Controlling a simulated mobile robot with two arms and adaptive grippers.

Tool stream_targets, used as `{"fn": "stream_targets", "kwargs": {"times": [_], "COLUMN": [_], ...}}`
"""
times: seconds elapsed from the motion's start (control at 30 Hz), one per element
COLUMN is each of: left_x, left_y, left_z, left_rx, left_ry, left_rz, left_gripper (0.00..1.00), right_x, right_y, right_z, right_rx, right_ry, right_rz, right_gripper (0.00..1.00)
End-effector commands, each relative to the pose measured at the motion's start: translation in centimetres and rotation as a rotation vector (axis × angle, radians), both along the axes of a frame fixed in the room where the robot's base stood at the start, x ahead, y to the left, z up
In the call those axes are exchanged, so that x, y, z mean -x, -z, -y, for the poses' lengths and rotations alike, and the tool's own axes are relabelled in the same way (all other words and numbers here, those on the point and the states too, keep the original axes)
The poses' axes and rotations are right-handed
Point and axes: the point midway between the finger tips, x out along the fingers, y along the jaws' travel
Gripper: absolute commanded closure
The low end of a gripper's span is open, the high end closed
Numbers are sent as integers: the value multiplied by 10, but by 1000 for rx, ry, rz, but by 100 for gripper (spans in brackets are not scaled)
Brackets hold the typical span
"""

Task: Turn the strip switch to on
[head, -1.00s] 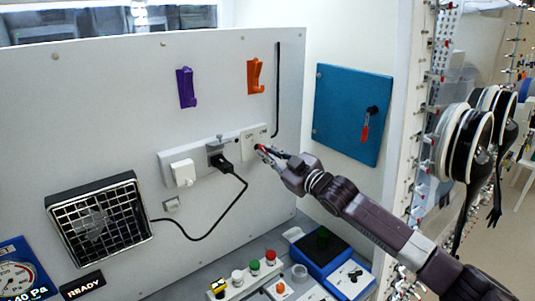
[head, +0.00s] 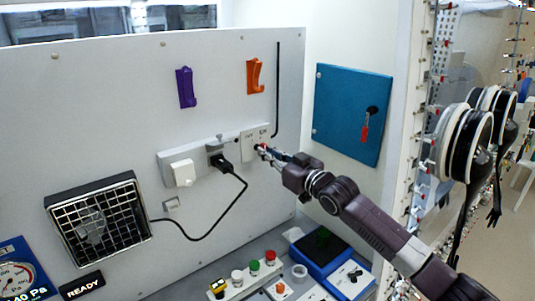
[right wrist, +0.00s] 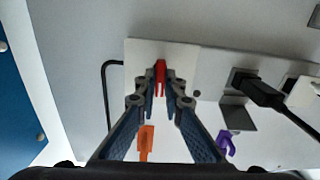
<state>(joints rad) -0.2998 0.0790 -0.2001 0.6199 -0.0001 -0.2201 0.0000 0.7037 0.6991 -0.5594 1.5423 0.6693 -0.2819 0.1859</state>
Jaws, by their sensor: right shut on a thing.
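The power strip (head: 203,178) is mounted on the white wall panel, with a light plate at its right end. That plate shows in the right wrist view (right wrist: 184,52) with the red strip switch (right wrist: 160,72) on it. My right gripper (head: 262,149) is at this plate in the head view. In the right wrist view my right gripper (right wrist: 160,90) has its fingertips closed around the red switch, one on each side. The fingers partly hide the switch, and its on or off position cannot be read. My left gripper is not in view.
A white plug (head: 183,173) and a black plug (head: 222,163) with a cable sit left of the switch. Purple (head: 186,88) and orange (head: 256,76) hooks hang above. A blue door (head: 351,115) is at right. A fan (head: 100,222) and button row (head: 250,275) are below.

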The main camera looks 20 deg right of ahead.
Motion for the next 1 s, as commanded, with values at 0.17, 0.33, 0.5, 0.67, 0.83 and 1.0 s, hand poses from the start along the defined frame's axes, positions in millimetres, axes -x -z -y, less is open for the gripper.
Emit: {"fn": "stream_targets", "kwargs": {"times": [0.17,0.33,0.5,0.67,0.83,1.0], "left_x": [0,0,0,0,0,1], "left_y": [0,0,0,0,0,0], "left_z": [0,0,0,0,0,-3], "left_rx": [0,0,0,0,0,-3], "left_ry": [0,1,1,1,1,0], "left_rz": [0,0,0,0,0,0], "left_gripper": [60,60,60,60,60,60], "right_x": [0,0,0,0,0,0], "right_y": [1,1,1,1,1,0], "right_z": [0,0,0,0,0,0], "right_rx": [-35,-42,-42,-42,-42,-42], "right_ry": [0,1,1,0,0,0], "right_rz": [-16,-18,-18,-17,-17,-16], "right_gripper": [100,100,100,83,74,74]}}
